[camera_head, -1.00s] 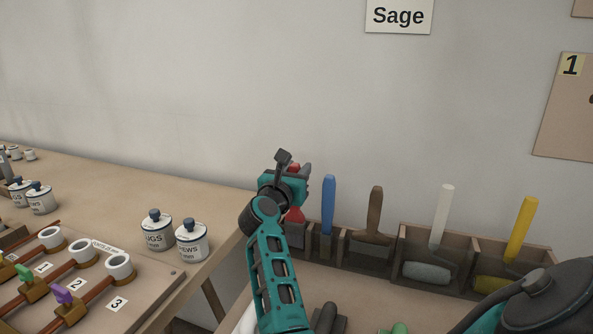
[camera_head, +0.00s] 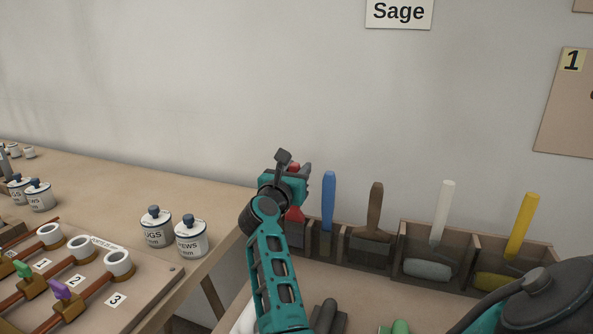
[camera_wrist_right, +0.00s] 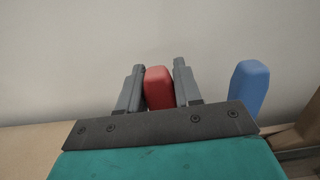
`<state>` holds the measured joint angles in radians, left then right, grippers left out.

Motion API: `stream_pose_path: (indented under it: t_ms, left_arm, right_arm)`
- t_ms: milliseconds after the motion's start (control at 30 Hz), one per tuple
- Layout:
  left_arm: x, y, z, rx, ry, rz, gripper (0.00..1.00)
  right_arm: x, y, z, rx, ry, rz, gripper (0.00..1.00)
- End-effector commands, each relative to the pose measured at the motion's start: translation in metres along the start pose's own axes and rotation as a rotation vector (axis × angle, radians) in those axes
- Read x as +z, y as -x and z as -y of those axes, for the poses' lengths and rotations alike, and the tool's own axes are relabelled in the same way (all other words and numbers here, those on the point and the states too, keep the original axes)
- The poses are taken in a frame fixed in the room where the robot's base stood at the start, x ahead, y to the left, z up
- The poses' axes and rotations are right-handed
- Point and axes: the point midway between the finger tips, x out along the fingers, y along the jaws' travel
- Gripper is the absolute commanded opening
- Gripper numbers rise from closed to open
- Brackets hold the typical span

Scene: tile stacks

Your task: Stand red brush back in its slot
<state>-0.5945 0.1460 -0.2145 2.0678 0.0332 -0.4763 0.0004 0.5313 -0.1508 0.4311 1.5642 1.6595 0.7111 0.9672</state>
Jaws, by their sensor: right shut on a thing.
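The red brush (camera_head: 295,214) is at the left end of the row of brush slots, largely hidden behind my right gripper (camera_head: 300,170) and wrist in the head view. In the right wrist view its red handle (camera_wrist_right: 158,88) stands between the two grey fingers of my right gripper (camera_wrist_right: 158,85), which is shut on it. The brush looks about upright. Its lower end is hidden, so I cannot tell whether it sits inside the leftmost slot (camera_head: 296,236). My left gripper is not in view.
A blue brush (camera_head: 328,200) stands close to the right of the red one. A brown brush (camera_head: 375,210), a white-handled roller (camera_head: 444,215) and a yellow one (camera_head: 521,225) stand further right. White jars (camera_head: 191,238) are on the left table. The wall is close behind.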

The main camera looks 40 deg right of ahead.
Motion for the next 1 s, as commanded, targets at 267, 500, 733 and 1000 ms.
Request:
stream_pose_path:
  t_ms: [267, 500, 733, 1000]
  left_arm:
    - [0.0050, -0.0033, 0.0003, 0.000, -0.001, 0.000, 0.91]
    - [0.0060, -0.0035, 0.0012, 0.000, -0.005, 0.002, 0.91]
    - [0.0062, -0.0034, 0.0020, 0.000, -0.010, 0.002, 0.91]
    - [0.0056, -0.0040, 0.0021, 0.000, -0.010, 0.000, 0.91]
  right_arm:
    - [-0.0063, 0.0003, -0.0002, 0.000, -0.001, 0.000, 0.00]
    - [-0.0073, 0.0003, -0.0002, 0.000, -0.001, 0.000, 0.45]
    - [-0.0074, 0.0003, -0.0002, 0.000, 0.000, 0.000, 0.64]
    - [-0.0081, 0.0008, -0.0007, 0.000, 0.000, -0.001, 0.64]
